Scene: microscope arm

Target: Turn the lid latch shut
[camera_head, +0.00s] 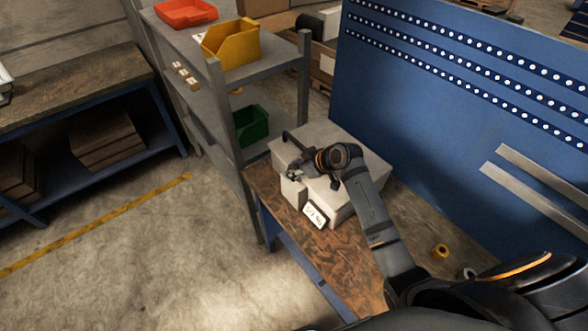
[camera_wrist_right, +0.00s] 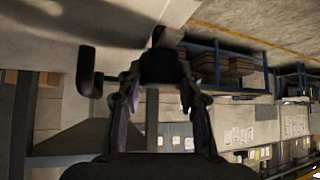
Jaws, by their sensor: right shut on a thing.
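A pale grey box with a lid (camera_head: 355,148) stands on the wooden bench. A black bar handle (camera_head: 300,138) is on its far left side and also shows in the right wrist view (camera_wrist_right: 87,72). My right gripper (camera_head: 291,174) is at the box's left front edge, partly hidden by its own wrist. In the right wrist view its two fingers (camera_wrist_right: 160,88) are on either side of a small dark block, seemingly the lid latch (camera_wrist_right: 164,62), and are shut on it. The latch's exact angle cannot be told. My left gripper is not in view.
The bench top (camera_head: 345,262) is clear in front of the box. A yellow roll (camera_head: 440,251) lies to the right. A blue perforated panel (camera_head: 450,120) stands behind, and a grey shelf (camera_head: 275,85) with bins stands beyond.

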